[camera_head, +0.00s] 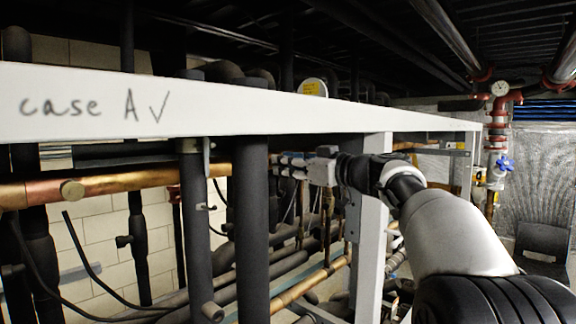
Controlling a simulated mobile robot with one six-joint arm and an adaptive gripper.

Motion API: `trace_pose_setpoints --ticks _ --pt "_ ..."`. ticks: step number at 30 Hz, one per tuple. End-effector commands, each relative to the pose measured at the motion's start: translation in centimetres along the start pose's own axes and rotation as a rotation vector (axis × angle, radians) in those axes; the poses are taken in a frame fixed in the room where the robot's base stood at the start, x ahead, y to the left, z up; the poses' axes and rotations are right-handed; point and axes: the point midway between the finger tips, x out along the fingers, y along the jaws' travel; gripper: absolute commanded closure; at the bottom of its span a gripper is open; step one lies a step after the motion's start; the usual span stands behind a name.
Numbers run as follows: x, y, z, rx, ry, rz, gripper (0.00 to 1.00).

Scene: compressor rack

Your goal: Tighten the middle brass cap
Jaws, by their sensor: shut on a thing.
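My gripper (283,161) reaches in from the right under the white beam, its fingers pointing left. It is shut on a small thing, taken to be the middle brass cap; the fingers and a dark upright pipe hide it. The fingertips are close to the right side of that pipe. I cannot tell how tight any cap is.
A white beam (230,110) marked "case A" runs just above my gripper. Dark insulated uprights (253,225) stand left of it, and a white post (372,240) stands close by my arm. Pipes (310,283) run below. A blue valve wheel (505,163) is far right.

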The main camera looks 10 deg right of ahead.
Motion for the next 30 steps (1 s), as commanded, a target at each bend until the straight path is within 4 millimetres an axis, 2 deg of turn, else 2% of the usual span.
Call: trace_pose_setpoints --ticks 11,30 --pt "0.04 -0.03 0.34 0.182 -0.003 -0.001 1.00" --pt "0.07 -0.09 0.28 0.791 -0.006 -0.001 1.00"
